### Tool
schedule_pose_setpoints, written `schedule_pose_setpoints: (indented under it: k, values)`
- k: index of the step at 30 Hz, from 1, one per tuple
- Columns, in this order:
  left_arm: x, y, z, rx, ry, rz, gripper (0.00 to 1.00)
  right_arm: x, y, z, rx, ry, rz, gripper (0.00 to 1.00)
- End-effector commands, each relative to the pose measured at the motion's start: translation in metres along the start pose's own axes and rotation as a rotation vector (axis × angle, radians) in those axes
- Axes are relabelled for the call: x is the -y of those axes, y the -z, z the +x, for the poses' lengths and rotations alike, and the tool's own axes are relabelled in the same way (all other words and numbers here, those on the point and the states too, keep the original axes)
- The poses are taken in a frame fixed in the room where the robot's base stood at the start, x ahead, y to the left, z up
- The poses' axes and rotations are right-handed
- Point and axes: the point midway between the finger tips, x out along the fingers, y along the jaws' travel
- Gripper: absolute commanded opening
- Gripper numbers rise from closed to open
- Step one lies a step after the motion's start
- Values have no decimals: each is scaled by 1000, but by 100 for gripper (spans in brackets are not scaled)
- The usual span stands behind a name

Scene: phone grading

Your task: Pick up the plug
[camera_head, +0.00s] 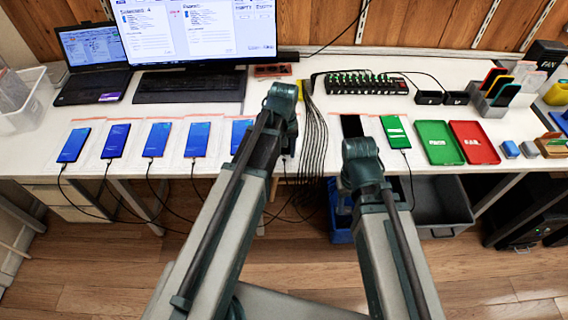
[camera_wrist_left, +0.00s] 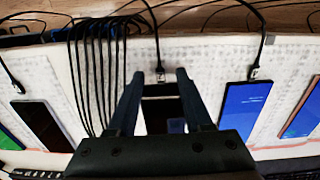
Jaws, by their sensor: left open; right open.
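In the left wrist view a small plug (camera_wrist_left: 160,74) on a black cable sits at the end of a dark-screened phone (camera_wrist_left: 163,92). The fingers of my left gripper (camera_wrist_left: 155,76) are open, one on each side of the plug and phone end. I see a gap on each side; the height of the fingertips over the plug is hard to judge. In the head view my left arm hides most of this phone and the plug. My right arm reaches over the table's front edge; its jaws are hidden there.
A cable bundle (camera_head: 313,130) hangs close right of my left arm. Another dark phone (camera_head: 352,125), a green-screened phone (camera_head: 394,131), green (camera_head: 439,142) and red (camera_head: 474,142) trays lie right.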

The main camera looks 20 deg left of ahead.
Motion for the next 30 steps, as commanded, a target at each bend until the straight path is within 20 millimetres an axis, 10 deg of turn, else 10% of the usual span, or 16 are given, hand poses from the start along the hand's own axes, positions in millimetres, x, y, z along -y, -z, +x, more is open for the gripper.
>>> schedule_pose_setpoints:
  k: [30]
  values:
    - [0, 0, 22, 0, 0, 0, 50, 2, 1, 22, 0, 0, 0, 50]
